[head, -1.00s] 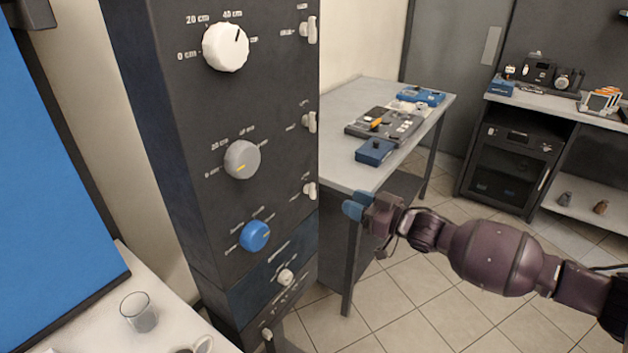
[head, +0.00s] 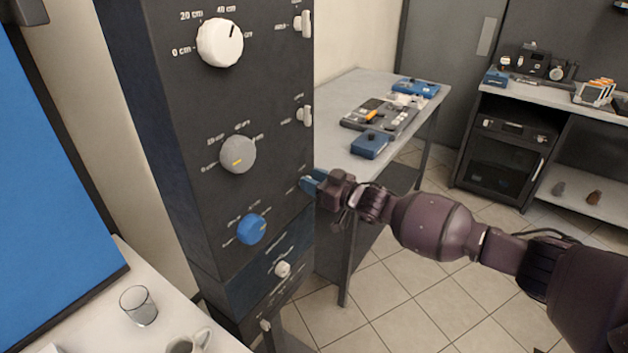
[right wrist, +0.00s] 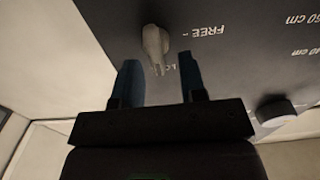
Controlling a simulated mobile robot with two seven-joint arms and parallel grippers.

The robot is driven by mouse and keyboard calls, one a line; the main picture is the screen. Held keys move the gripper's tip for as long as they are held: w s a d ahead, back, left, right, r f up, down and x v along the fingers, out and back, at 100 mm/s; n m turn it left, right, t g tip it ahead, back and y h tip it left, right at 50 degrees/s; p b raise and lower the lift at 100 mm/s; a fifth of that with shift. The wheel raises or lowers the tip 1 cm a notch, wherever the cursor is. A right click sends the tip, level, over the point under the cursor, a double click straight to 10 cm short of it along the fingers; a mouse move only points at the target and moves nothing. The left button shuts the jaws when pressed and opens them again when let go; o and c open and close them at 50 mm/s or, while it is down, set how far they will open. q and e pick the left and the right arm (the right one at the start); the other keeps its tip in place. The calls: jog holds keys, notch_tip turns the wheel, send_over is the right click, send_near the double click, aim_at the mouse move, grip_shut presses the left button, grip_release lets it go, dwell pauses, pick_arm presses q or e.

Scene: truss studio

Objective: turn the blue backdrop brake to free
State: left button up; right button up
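The tall dark column carries a blue dial (head: 251,229). In the head view, my right gripper (head: 309,182) is at the column's right edge, beside the blue dial's row, and hides the small brake lever there. In the right wrist view, that pale brake lever (right wrist: 155,45) shows just ahead of and between the two blue fingers. The right gripper (right wrist: 158,62) is open, and I see no contact with the lever. The view is upside down. The lever's narrow end points toward a partly hidden "LOCK" label; "FREE" is beside it. My left gripper is not in view.
White (head: 220,43) and grey (head: 238,154) dials are above, with white levers (head: 303,23) (head: 306,115) at their right. A small white knob (head: 283,269) is below. A table (head: 345,90) stands behind the column. A glass (head: 138,306) and a cup (head: 190,343) are at front left.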

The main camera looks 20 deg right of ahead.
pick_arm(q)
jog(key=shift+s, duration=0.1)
pick_arm(e)
grip_shut()
